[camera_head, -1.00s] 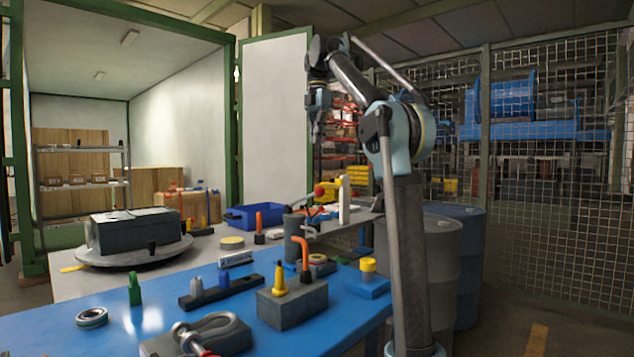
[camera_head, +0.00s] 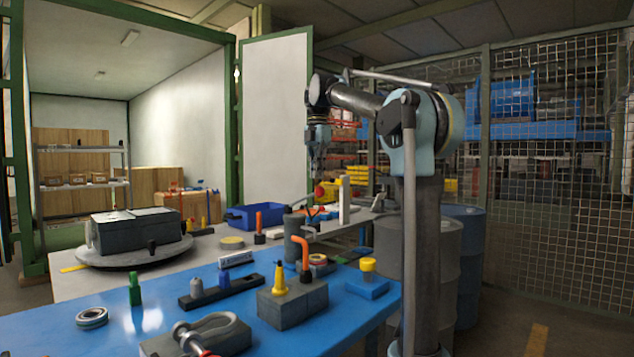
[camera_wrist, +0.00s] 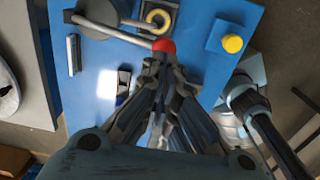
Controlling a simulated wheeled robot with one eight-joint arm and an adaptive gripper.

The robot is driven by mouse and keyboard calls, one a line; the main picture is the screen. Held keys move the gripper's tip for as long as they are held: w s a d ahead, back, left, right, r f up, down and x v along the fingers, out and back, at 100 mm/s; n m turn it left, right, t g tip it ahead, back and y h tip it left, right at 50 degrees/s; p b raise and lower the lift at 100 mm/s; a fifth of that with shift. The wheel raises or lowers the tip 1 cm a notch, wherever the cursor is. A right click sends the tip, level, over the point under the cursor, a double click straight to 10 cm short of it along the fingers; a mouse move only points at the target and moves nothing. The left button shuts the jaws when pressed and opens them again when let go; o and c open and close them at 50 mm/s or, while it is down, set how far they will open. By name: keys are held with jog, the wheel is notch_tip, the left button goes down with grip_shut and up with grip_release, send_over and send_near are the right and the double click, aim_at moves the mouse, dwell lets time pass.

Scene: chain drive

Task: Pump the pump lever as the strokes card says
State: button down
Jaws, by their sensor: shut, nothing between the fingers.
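In the head view my gripper (camera_head: 316,181) is above the back of the table. A small white card (camera_head: 236,259) stands left of the pump; its writing is unreadable.
A grey table with a turntable (camera_head: 120,254) lies behind.

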jog(key=shift+f, duration=1.25)
jog(key=shift+f, duration=0.1)
notch_tip(320, 180, down, 8)
jog(key=s+d+t+y, duration=0.2)
jog(key=t+y, duration=0.1)
jog(key=shift+s+d+r+y, duration=0.2)
jog(key=shift+s+d+y, duration=0.1)
jog(key=shift+s+d, duration=0.1)
jog(key=v, duration=1.4)
jog(key=shift+a+r, duration=0.2)
jog(key=shift+a, duration=0.05)
